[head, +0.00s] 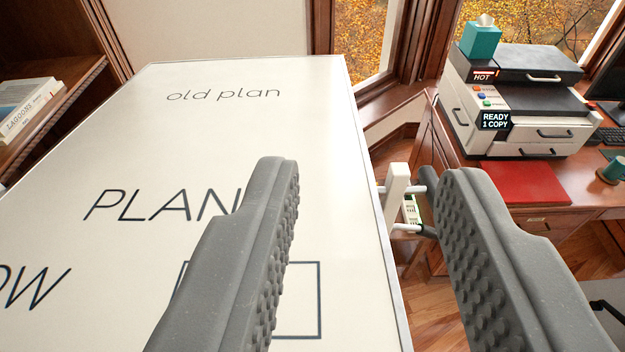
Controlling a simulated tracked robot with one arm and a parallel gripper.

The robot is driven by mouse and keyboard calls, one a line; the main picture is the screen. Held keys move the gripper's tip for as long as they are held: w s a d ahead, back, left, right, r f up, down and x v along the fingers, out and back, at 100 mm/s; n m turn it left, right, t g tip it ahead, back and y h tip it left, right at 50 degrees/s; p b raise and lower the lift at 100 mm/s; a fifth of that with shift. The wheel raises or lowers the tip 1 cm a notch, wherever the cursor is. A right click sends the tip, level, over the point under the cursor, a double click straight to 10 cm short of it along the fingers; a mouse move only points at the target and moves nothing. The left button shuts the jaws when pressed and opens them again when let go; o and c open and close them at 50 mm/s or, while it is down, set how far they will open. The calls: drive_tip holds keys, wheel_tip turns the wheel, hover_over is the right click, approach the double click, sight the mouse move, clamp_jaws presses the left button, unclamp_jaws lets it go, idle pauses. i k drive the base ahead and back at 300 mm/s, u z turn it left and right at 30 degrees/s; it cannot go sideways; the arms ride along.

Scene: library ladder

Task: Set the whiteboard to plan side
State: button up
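The whiteboard (130,140) fills the left and middle of the head view. Its face reads "old plan" at the top and "PLAN" lower down, with a part of a word ending in "OW" at the left edge and a drawn box partly behind my gripper. A white bracket (397,197) with thin bars sits at the board's right edge. My gripper (362,190) is open, its two grey studded fingers wide apart. The left finger overlaps the board's face in the picture; the right finger is beyond its right edge, close to the bar ends. Contact cannot be told.
A printer (515,110) showing "HOT" and "READY 1 COPY" stands on a wooden desk (560,213), with a teal tissue box (481,38) on top. A red folder (522,183) and a teal mug (613,170) lie nearby. A bookshelf (60,105) stands left. Wooden floor shows lower right.

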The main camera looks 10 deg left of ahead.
sight(99, 236)
drive_tip(key=u, duration=1.5)
drive_tip(key=k, duration=1.5)
drive_tip(key=z, duration=1.75)
drive_tip(key=i, duration=1.65)
